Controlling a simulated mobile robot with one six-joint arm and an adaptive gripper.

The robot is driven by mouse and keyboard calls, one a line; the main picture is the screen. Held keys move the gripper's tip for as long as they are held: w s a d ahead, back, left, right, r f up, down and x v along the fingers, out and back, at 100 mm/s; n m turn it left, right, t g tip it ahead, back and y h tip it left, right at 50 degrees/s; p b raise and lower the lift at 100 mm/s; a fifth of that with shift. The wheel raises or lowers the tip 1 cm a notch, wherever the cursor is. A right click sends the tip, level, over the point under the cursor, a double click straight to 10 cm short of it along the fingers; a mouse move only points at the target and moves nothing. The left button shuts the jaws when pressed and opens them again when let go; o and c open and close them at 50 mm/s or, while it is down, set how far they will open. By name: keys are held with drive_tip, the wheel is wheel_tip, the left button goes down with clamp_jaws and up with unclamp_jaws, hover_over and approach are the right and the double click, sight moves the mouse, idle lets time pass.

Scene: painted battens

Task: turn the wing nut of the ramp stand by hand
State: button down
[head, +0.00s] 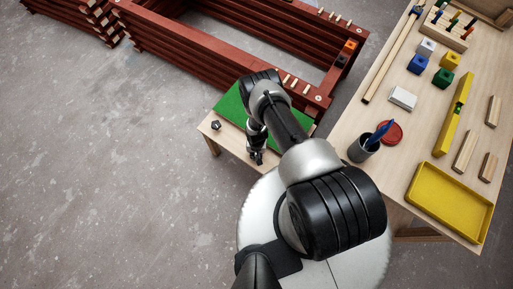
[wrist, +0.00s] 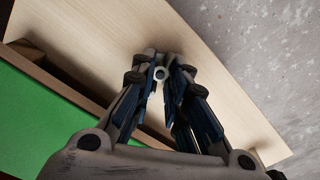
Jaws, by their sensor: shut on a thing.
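The ramp stand is a small pale wooden table with a green ramp panel (head: 232,106) on it; the panel also shows at the left of the wrist view (wrist: 40,125). My gripper (head: 256,158) reaches down at the front edge of the panel. In the wrist view my gripper (wrist: 161,76) has its fingertips closed on a small grey round part with a dark centre, which looks like the wing nut (wrist: 160,73). The fingers hide most of it, so its wings cannot be made out. In the head view the wing nut is hidden behind my gripper.
A small dark nut-like object (head: 215,125) lies on the stand's left corner. A red batten frame (head: 210,55) stands behind. At right a workbench (head: 400,135) holds a dark cup (head: 363,148), a yellow tray (head: 450,203) and several blocks. The floor at left is clear.

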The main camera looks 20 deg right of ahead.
drive_tip(key=n, duration=0.6)
drive_tip(key=shift+n, duration=0.3)
drive_tip(key=n, duration=1)
drive_tip(key=shift+n, duration=2.1)
drive_tip(key=c, duration=1.5)
unclamp_jaws()
drive_tip(key=shift+c, duration=0.2)
